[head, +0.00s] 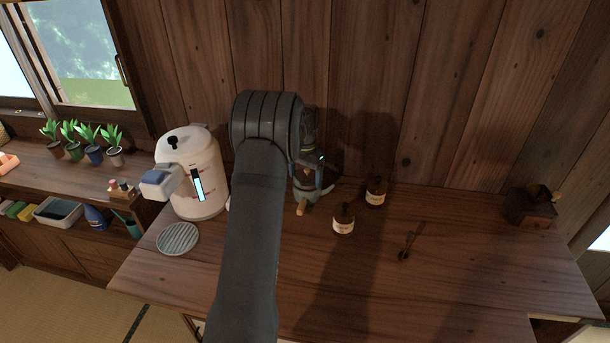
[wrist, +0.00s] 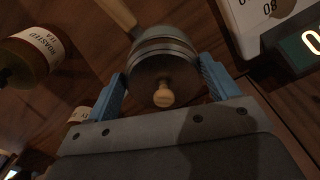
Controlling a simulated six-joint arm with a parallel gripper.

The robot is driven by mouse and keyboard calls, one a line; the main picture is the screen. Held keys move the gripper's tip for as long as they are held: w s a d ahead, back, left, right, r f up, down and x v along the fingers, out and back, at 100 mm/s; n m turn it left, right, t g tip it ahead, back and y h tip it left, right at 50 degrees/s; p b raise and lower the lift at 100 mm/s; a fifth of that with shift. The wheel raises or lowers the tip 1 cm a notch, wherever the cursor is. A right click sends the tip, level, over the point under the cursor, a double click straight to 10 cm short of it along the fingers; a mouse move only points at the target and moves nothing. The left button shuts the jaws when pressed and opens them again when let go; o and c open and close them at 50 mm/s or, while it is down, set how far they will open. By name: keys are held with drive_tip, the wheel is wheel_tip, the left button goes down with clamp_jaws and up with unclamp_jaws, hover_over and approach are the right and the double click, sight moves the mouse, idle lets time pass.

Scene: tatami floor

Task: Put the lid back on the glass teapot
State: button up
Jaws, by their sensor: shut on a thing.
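The glass teapot (head: 299,190) stands on the wooden counter, partly hidden by my arm, with its wooden handle (head: 302,208) toward the front. In the wrist view its rounded body (wrist: 163,36) and handle (wrist: 117,12) show behind the lid. The lid (wrist: 150,78) is a grey disc with a pale wooden knob (wrist: 163,97). My gripper (wrist: 162,82) has its blue fingers on either side of the lid and is shut on it. In the head view my gripper (head: 313,172) is right at the teapot's top. I cannot tell whether the lid touches the rim.
Two amber labelled jars (head: 343,220) (head: 376,192) stand just right of the teapot. A wooden scoop (head: 408,246) lies farther right. A white water dispenser (head: 200,170) and a round slatted mat (head: 178,238) are at left. A digital scale (wrist: 290,45) is close by. The counter's right side is mostly clear.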

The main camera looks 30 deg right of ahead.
idle(0.4)
drive_tip(key=o, duration=0.9)
drive_tip(key=shift+r, duration=0.1)
drive_tip(key=shift+r, duration=3.4)
clamp_jaws()
drive_tip(key=shift+f, duration=0.15)
